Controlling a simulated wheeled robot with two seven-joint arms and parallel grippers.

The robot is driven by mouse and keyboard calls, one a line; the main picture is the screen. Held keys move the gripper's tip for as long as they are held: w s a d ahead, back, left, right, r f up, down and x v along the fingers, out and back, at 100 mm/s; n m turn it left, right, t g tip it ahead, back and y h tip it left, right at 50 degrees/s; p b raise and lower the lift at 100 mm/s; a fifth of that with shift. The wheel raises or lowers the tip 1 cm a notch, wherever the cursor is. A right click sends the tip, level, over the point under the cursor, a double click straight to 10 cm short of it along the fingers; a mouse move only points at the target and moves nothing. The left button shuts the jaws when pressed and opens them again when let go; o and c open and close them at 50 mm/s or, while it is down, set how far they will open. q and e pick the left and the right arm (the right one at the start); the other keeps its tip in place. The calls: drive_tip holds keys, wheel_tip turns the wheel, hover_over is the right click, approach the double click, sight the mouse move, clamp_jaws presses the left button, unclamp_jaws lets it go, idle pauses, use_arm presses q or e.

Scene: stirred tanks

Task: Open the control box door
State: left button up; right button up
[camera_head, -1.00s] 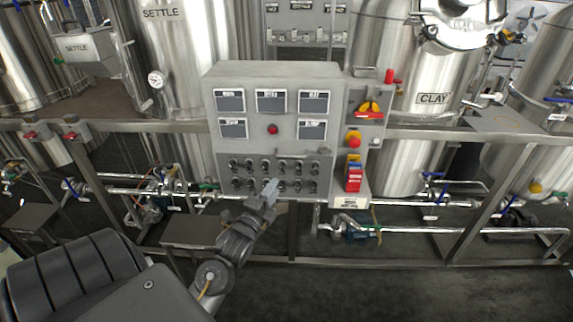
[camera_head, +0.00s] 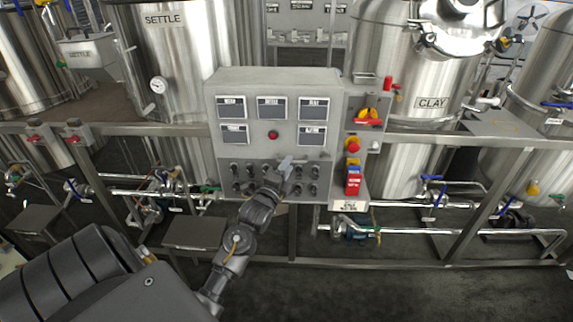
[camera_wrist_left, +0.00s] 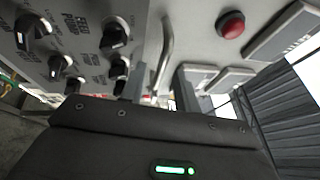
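The grey control box (camera_head: 211,110) stands mid-view in the head view, with screens and a red button above and dark knobs below. Its door looks shut. A thin metal door handle (camera_wrist_left: 166,45) shows in the left wrist view between the knobs and the red button. My left gripper (camera_head: 286,166) is at the box's front, over the upper knob row and the handle. In the left wrist view its fingers (camera_wrist_left: 161,88) look apart, with the handle's end between them; contact cannot be told. The handle is largely hidden in the head view. My right gripper is out of view.
A side panel with a red-yellow switch (camera_head: 368,114) and a red box (camera_head: 354,182) adjoins the control box on the right. Steel tanks, including the CLAY tank (camera_head: 400,75), stand behind a frame rail (camera_head: 440,134). Pipes run below. The floor in front is clear.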

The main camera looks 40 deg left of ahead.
use_arm(q)
drive_tip(key=shift+w, duration=0.2)
clamp_jaws()
